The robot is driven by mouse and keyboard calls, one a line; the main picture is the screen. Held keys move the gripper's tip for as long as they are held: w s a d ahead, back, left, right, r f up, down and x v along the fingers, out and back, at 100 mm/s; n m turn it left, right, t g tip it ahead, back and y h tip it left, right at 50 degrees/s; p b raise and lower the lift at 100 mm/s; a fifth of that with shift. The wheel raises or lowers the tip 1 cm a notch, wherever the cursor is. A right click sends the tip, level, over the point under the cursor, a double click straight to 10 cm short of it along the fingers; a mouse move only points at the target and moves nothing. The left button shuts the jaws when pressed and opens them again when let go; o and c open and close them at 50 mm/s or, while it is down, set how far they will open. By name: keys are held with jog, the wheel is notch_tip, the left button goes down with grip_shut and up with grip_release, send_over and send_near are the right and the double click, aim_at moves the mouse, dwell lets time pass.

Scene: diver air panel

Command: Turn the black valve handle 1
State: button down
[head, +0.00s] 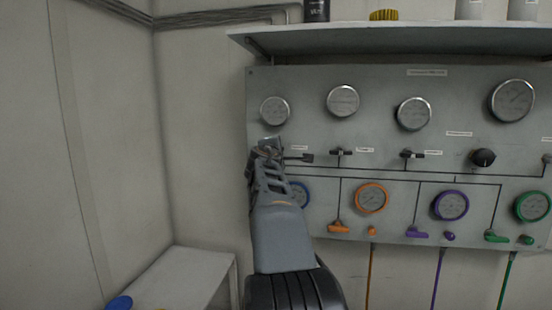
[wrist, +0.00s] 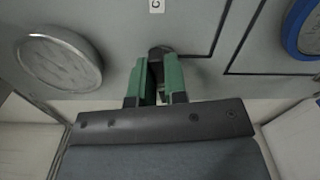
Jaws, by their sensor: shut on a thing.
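The leftmost black valve handle (head: 304,158) is on the grey panel, below the first gauge. Its dark end sticks out to the right of my gripper (head: 266,150), and the rest is hidden behind it. In the wrist view the green fingers of my gripper (wrist: 158,84) are close together on either side of a dark part of the handle (wrist: 160,52). The gripper is shut on it, at the panel's left side. How far the handle is turned is hard to tell.
Two more black valve handles, the nearer one (head: 341,152) and a farther one (head: 411,154), are to the right, with a black knob (head: 484,157) beyond. Gauges cover the panel (head: 390,78). A shelf (head: 400,38) juts out above. A white bench (head: 185,280) stands lower left.

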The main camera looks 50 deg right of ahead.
jog(key=shift+f+m+b, duration=0.2)
jog(key=shift+m+b, duration=0.4)
jog(key=shift+m, duration=0.4)
jog(key=c, duration=1.1)
grip_release()
jog(key=shift+c, duration=0.2)
jog(key=shift+r, duration=0.1)
jog(key=shift+s, duration=0.1)
jog(key=b+v, duration=0.3)
jog(key=v, duration=1)
jog(key=shift+s+a+b, duration=0.2)
jog(key=shift+a+b, duration=0.15)
jog(key=shift+b, duration=0.05)
